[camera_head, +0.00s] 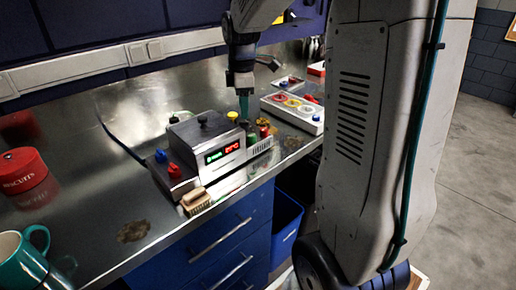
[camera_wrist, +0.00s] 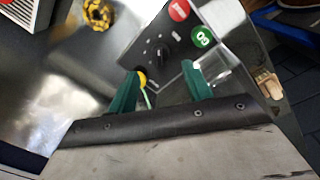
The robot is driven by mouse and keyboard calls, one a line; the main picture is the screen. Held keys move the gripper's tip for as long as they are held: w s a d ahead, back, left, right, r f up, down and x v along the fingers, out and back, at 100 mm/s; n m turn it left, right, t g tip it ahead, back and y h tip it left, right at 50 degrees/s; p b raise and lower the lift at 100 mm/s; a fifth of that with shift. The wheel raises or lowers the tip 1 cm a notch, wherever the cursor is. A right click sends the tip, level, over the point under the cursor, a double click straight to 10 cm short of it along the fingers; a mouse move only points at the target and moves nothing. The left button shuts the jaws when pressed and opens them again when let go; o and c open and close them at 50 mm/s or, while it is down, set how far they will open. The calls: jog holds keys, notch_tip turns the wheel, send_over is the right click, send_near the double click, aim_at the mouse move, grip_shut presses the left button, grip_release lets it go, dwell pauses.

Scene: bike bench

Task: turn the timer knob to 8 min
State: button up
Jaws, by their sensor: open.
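In the wrist view, a black knob (camera_wrist: 163,53) with pale dial marks around it sits on a dark panel. I take it for the timer knob; its setting is too small to read. A red button (camera_wrist: 179,10) and a green "GO" button (camera_wrist: 202,36) are beside it. My gripper (camera_wrist: 160,86) is open, its two green fingers apart and empty, with the knob just beyond the gap between them. In the head view my gripper (camera_head: 243,112) points down over the right part of the grey bench unit (camera_head: 190,140); the knob cannot be made out there.
A wooden brush (camera_head: 195,201) lies at the unit's front. A white box with coloured rings (camera_head: 293,110) stands to the right. A red biscuit tin (camera_head: 24,172) and teal mug (camera_head: 28,265) are at the left. The bench between mug and unit is mostly clear.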

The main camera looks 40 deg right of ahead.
notch_tip(320, 180, up, 2)
jog(key=shift+r, duration=0.1)
jog(key=s+a+r+m, duration=0.1)
jog(key=s+a+m, duration=0.4)
jog(key=s, duration=0.7)
jog(key=s+a+r+m, duration=0.1)
jog(key=s+a+m, duration=0.4)
jog(key=s+a, duration=0.5)
jog(key=shift+s+r+t, duration=0.2)
jog(key=shift+s+t, duration=0.1)
jog(key=shift+s, duration=0.7)
jog(key=shift+s+a, duration=0.1)
jog(key=shift+a, duration=0.05)
